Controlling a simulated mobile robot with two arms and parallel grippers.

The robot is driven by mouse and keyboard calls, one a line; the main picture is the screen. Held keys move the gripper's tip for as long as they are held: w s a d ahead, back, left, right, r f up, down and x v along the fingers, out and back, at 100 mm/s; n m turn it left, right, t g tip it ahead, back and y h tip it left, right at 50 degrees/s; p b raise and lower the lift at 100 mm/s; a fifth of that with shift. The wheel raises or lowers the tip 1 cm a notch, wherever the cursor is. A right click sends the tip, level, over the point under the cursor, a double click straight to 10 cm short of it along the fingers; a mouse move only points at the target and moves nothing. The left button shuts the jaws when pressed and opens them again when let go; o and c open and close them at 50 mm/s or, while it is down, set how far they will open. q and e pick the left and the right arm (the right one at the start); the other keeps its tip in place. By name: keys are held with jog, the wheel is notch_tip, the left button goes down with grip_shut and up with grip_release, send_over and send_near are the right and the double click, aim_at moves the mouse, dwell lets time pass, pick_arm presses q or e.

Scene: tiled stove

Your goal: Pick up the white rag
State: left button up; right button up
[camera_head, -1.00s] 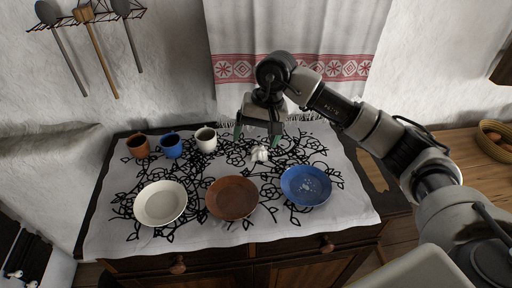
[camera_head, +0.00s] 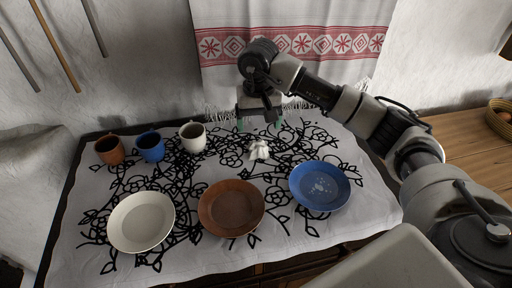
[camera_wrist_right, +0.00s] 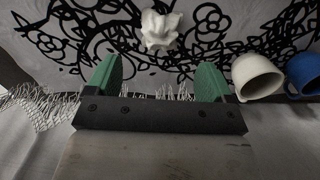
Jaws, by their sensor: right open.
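The white rag (camera_head: 258,150) is a small crumpled bundle on the patterned tablecloth, behind the gap between the brown and blue plates. In the right wrist view the rag (camera_wrist_right: 160,29) lies beyond the fingertips, near the middle between them. My right gripper (camera_head: 259,124) is open and empty, its green fingers pointing down on the far side of the rag, near the cloth's back fringe. The green fingers also show in the right wrist view (camera_wrist_right: 158,75), spread apart and not touching the rag. My left gripper is not in view.
A white cup (camera_head: 193,138), a blue cup (camera_head: 151,147) and a brown cup (camera_head: 109,150) stand left of the rag. A white plate (camera_head: 141,222), a brown plate (camera_head: 231,208) and a blue plate (camera_head: 320,186) lie in front. A basket (camera_head: 500,117) is at far right.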

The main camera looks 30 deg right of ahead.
aim_at(258, 143)
jog(key=f, duration=0.2)
jog(key=shift+s+f, duration=0.2)
jog(key=shift+f, duration=0.2)
jog(key=f, duration=0.1)
jog(key=f+p, duration=0.1)
jog(key=f, duration=0.2)
jog(key=shift+w+f+p, duration=0.1)
jog(key=shift+w+p, duration=0.15)
jog(key=shift+p, duration=0.15)
jog(key=shift+f, duration=0.6)
jog(key=c, duration=1)
jog(key=shift+r, duration=0.15)
notch_tip(258, 143, up, 4)
jog(key=shift+w+d+b, duration=0.1)
jog(key=shift+w+b, duration=0.05)
jog(key=shift+b, duration=0.55)
jog(key=s+d+r+b, duration=0.2)
jog(key=s+r, duration=0.4)
jog(key=s, duration=0.5)
jog(key=shift+s+d+r, duration=0.15)
jog(key=shift+s+r, duration=0.15)
jog(key=shift+r, duration=0.1)
